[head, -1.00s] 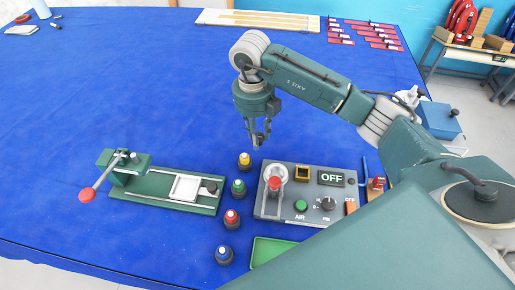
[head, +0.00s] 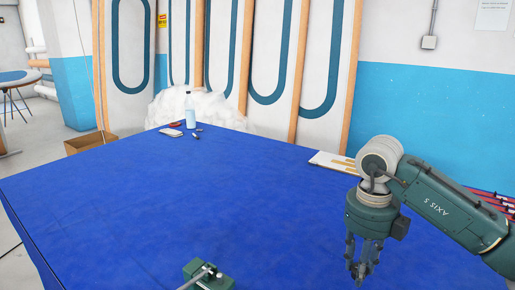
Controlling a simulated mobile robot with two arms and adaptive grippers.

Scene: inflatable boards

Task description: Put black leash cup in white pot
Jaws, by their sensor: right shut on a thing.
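My right gripper (head: 361,281) hangs fingers down over the right part of the blue-covered table, near the bottom of the head view. Its fingers are close together on something too small and dark to make out; I cannot tell whether it is the black leash cup. I cannot pick out a black leash cup or a white pot anywhere else in this view. My left gripper is not in view.
The blue table (head: 180,210) is mostly bare. A green fixture (head: 208,274) shows at the bottom edge. A bottle (head: 190,112) and small items stand at the far edge. A white board (head: 330,163) lies behind my right arm, with red strips (head: 492,200) at far right.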

